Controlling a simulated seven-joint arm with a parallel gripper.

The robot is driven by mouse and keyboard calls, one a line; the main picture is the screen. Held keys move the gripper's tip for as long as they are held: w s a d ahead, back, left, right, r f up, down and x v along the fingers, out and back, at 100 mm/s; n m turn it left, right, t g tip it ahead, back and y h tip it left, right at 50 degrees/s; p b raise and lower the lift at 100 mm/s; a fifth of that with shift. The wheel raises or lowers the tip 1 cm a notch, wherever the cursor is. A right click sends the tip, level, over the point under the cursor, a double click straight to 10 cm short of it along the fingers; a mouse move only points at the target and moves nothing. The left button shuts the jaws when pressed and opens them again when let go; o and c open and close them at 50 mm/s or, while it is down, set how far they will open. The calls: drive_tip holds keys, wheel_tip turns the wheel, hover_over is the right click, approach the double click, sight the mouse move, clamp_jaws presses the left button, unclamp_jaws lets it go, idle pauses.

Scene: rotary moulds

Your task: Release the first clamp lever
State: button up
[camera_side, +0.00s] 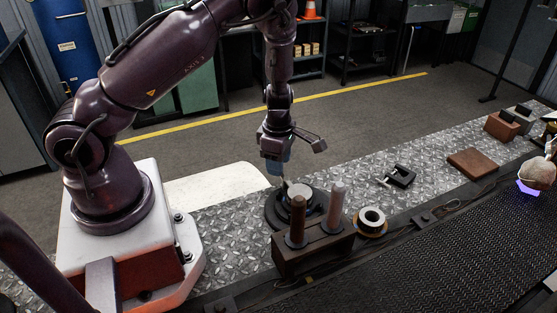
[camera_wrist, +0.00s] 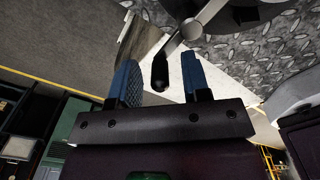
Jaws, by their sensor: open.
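The clamp lever (camera_wrist: 172,46) shows in the wrist view as a metal bar with a black grip, running from a round hub (camera_wrist: 191,28). Its black end lies in the gap between my two blue fingertips. My gripper (camera_wrist: 160,80) is open, with one finger on each side of the grip; I cannot tell whether either touches it. In the side view my gripper (camera_side: 276,168) points down just above the far side of the dark round mould (camera_side: 274,213). The lever is too small there to make out clearly.
A brown block with two upright posts (camera_side: 312,250) stands in front of the mould. A tape roll (camera_side: 371,220), a black clamp-like part (camera_side: 400,177) and a brown block (camera_side: 472,163) lie to the right on the tread-plate bench (camera_side: 440,150). A dark conveyor (camera_side: 450,250) runs along the front.

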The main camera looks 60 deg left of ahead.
drive_tip(key=shift+c, duration=0.3)
clamp_jaws()
drive_tip(key=shift+w, duration=0.1)
drive_tip(key=w+d+m, duration=0.1)
drive_tip(key=m, duration=0.3)
drive_tip(key=w+m, duration=0.1)
drive_tip(key=m, duration=0.4)
drive_tip(key=w+d+m, duration=0.1)
drive_tip(key=w+m, duration=0.1)
drive_tip(key=m, duration=0.2)
drive_tip(key=shift+d, duration=0.35)
drive_tip(key=shift+w+d+m, duration=0.1)
drive_tip(key=shift+d+m, duration=0.35)
drive_tip(key=shift+m, duration=0.75)
drive_tip(key=shift+w+d+m, duration=0.1)
drive_tip(key=shift+d+m, duration=0.3)
drive_tip(key=shift+m, duration=0.8)
